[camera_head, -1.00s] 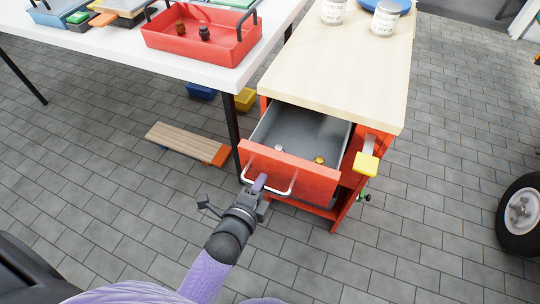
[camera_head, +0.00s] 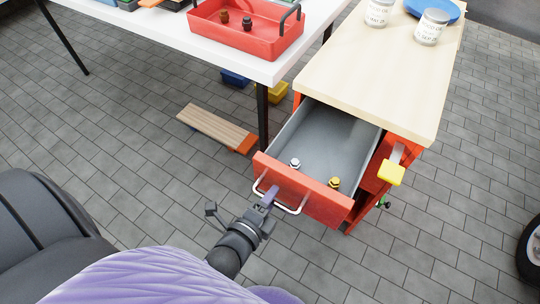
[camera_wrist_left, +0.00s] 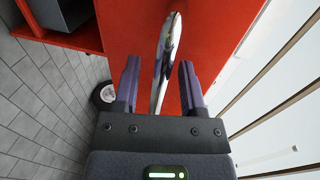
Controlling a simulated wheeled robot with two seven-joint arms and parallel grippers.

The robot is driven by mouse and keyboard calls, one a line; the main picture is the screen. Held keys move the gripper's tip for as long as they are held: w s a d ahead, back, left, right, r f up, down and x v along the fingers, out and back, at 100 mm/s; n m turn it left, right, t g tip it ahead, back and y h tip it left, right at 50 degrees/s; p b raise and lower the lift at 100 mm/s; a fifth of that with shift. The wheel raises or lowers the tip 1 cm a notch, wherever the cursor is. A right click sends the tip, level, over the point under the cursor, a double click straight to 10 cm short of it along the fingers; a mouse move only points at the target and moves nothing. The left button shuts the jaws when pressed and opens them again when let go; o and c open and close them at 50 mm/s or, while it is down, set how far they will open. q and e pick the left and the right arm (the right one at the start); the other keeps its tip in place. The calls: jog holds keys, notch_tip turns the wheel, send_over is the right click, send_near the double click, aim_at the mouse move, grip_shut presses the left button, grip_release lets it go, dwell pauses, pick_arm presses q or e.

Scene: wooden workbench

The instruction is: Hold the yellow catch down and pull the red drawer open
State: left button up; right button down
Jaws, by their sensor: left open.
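The red drawer (camera_head: 312,194) stands well out of the workbench, its grey inside visible. Its silver bar handle (camera_head: 293,209) is on the front face. My left gripper (camera_head: 267,198) is at the left part of the handle, jaws open. In the left wrist view the gripper (camera_wrist_left: 156,88) has one finger on each side of the handle (camera_wrist_left: 166,62), with gaps between. The yellow catch (camera_head: 391,173) sticks out at the bench's right front side, with nothing of mine on it. My right gripper is out of view.
A silver and a gold-coloured small part lie in the drawer. Jars (camera_head: 431,28) and a blue dish stand on the bench top (camera_head: 375,75). A white table (camera_head: 190,35) with a red tray (camera_head: 250,38) is at left. A plank (camera_head: 215,128) lies on the floor.

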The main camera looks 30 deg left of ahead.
pick_arm(q)
jog(key=p+v, duration=0.3)
jog(key=v, duration=0.7)
